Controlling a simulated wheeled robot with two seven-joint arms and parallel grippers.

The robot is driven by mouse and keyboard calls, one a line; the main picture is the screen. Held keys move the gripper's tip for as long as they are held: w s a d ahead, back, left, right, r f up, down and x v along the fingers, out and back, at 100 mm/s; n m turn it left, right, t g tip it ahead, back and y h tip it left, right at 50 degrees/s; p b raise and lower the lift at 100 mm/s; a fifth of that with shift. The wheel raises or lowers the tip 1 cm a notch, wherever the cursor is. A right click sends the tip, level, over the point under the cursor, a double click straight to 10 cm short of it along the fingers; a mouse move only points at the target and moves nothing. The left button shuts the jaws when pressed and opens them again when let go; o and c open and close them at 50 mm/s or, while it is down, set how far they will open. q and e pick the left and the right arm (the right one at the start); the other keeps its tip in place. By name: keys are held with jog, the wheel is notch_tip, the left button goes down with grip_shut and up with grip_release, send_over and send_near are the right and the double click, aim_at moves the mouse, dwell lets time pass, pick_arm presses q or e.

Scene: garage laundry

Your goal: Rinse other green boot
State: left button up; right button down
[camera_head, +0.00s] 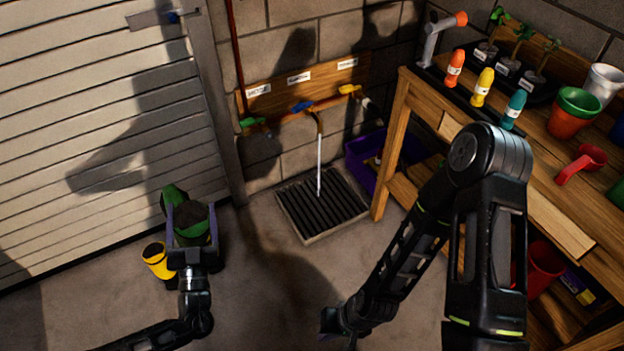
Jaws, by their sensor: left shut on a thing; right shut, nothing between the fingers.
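A green boot (174,195) with dark patches is between the fingers of my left gripper (191,225), which is shut on it at the left, near the shutter door. Whether the boot touches the floor I cannot tell. A stream of water (319,165) runs from the middle tap (302,106), which has a blue handle, down onto a dark floor grate (335,198). The boot is left of the grate, clear of the water. My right gripper (333,322) is low in the middle, shut and empty, partly hidden by its own arm.
A yellow boot (157,262) stands beside my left gripper. A wooden bench (545,165) with bottles, pots and seedlings fills the right side. A purple crate (362,160) sits right of the grate. The floor between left gripper and grate is clear.

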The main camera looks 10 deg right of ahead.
aim_at(187, 235)
pick_arm(q)
jog(key=shift+r, duration=0.2)
dwell(0.3)
jog(key=shift+s+a+r+p, duration=0.15)
jog(key=shift+s+r+p, duration=0.3)
jog(key=shift+p, duration=0.1)
jog(key=s+r+p, duration=0.2)
jog(key=shift+s+a+r, duration=0.1)
jog(key=shift+s+a, duration=0.1)
jog(key=shift+s, duration=0.15)
jog(key=shift+s+a+r+p, duration=0.1)
jog(key=shift+s+r+p, duration=0.25)
jog(key=shift+s+p, duration=0.3)
